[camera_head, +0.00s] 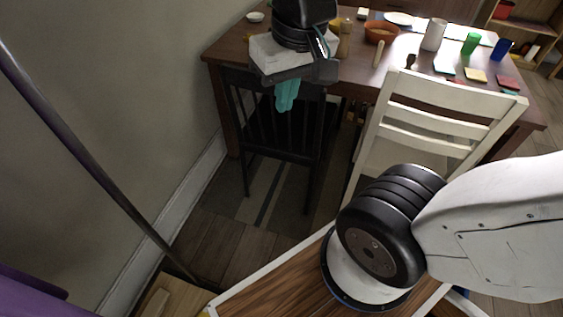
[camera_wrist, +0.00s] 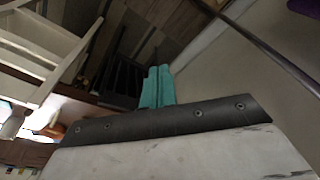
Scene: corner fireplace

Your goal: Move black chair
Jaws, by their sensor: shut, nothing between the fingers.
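The black chair (camera_head: 283,135) has a slatted back and stands at the left side of the wooden table (camera_head: 223,47), on a striped rug. In the wrist view the dark chair (camera_wrist: 120,76) shows just beyond the fingers. My gripper (camera_head: 286,104) has teal fingers and appears in front of the top of the chair's back in the head view. Its fingers (camera_wrist: 156,72) are together and hold nothing. I cannot tell whether they touch the chair. My wrist hides part of the chair's top edge.
A white chair (camera_head: 440,105) stands to the right, close to the black chair. The table holds a brown bowl (camera_head: 381,33), cups and coloured tiles. A wall (camera_head: 105,75) bounds the left. Striped rug and wooden floor (camera_head: 225,235) lie in front of the black chair.

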